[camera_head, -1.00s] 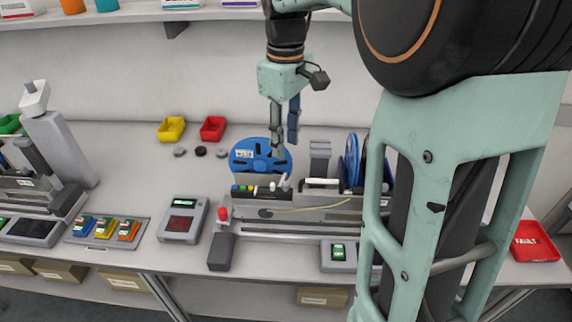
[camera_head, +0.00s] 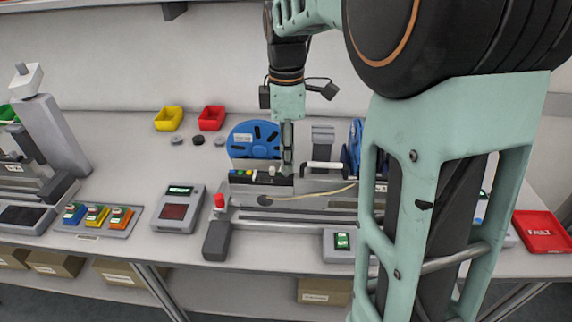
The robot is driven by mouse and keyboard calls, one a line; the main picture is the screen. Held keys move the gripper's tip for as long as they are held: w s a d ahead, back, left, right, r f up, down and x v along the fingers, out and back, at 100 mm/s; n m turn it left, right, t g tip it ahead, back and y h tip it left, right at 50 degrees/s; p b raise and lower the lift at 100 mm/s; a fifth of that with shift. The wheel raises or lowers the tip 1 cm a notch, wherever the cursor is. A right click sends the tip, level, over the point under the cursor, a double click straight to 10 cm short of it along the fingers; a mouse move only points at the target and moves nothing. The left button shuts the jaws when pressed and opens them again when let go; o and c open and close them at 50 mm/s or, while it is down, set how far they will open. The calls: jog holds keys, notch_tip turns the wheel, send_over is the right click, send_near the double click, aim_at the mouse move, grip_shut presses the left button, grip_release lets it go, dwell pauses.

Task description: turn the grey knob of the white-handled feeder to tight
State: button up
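The white-handled feeder (camera_head: 285,199) is a long grey unit on the table, with a white bar handle (camera_head: 323,166) and a blue reel (camera_head: 254,138) behind its left end. A row of small coloured buttons (camera_head: 246,173) and a small pale knob-like part (camera_head: 272,171) sit on its top left. My gripper (camera_head: 287,172) points straight down just right of that part, between it and the white handle. Its fingers line up edge-on, so the gap between them does not show. I cannot make out a separate grey knob; the fingertips may cover it.
A small box with a green display (camera_head: 342,242) is in front. More blue reels (camera_head: 355,142) stand to the right, partly behind my arm. A grey panel box (camera_head: 178,209) stands left. Red and yellow bins are behind.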

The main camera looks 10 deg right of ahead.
jog(key=shift+f, duration=1.45)
jog(key=shift+c, duration=0.4)
grip_shut()
